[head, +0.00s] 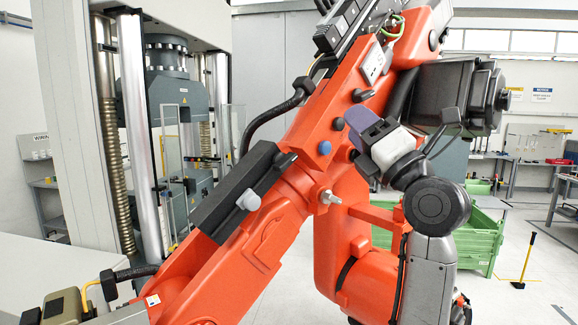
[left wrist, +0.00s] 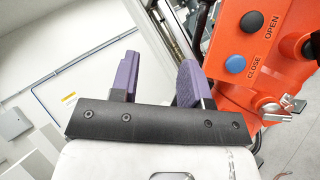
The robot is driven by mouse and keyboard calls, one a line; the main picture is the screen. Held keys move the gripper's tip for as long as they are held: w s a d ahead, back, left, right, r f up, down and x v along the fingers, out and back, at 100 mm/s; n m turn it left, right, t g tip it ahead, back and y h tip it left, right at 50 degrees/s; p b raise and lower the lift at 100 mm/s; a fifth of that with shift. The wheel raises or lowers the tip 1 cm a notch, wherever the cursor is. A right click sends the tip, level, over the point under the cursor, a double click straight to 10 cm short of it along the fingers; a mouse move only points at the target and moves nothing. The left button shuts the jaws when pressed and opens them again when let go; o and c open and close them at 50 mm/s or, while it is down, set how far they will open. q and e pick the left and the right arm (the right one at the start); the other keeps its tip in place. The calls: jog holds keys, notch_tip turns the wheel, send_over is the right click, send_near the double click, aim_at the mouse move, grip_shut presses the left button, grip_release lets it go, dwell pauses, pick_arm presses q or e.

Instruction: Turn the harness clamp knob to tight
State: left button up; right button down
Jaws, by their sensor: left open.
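My left gripper (head: 364,131), with purple fingers, is beside the orange robot arm (head: 285,185), to the right of its buttons. In the left wrist view the gripper (left wrist: 158,70) is open, with nothing between its fingers. A silver winged knob (head: 330,198) sticks out of the orange arm below the gripper; it also shows in the left wrist view (left wrist: 292,103), right of the fingers and apart from them. A grey knob (head: 248,201) sits on a black block (head: 232,196) along the arm. I cannot tell which is the harness clamp knob. My right gripper is not in view.
A blue CLOSE button (left wrist: 235,65) and a dark OPEN button (left wrist: 252,21) are near the fingers. A black cable (head: 270,114) runs along the orange arm. The testing machine (head: 172,95) stands left, and a green crate (head: 480,235) stands behind at right.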

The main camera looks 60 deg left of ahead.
aim_at(288, 165)
pick_arm(q)
notch_tip(288, 165, down, 9)
jog(key=s+a+m+g+h, duration=0.1)
jog(key=s+a+h, duration=0.15)
jog(key=h, duration=0.45)
jog(key=p+x, duration=0.1)
jog(key=x, duration=0.3)
jog(key=p+x, duration=0.1)
jog(key=x, duration=0.4)
jog(key=p+x, duration=0.1)
jog(key=x, duration=0.3)
jog(key=shift+w+a+r, duration=0.15)
jog(key=shift+w+a, duration=0.15)
grip_shut()
